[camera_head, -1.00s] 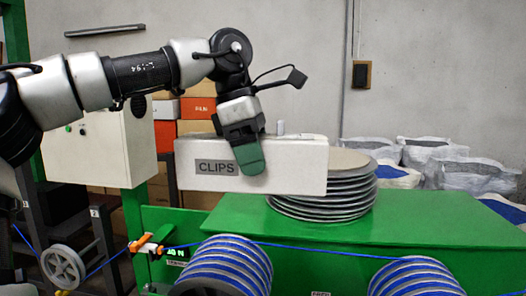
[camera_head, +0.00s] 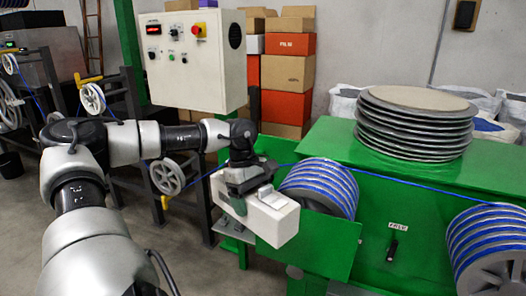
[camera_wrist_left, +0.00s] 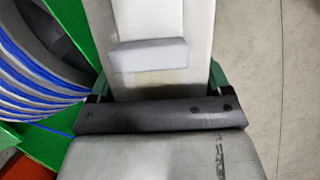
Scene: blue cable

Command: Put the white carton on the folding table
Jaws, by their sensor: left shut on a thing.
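The white carton (camera_head: 268,215) is held in my left gripper (camera_head: 243,182), in front of the green machine in the head view. The gripper is shut on it, with its green fingers on the carton's two sides. In the left wrist view the carton (camera_wrist_left: 150,80) runs away from the gripper (camera_wrist_left: 160,95) between the fingers, with a small white block on its face. Bare floor shows beside it. The carton's CLIPS label is not in view. No folding table can be made out. My right gripper is not in view.
A green machine (camera_head: 335,150) with a stack of grey discs (camera_head: 415,115) stands at the right. A control box (camera_head: 195,60) is behind my arm. Floor at lower left is clear.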

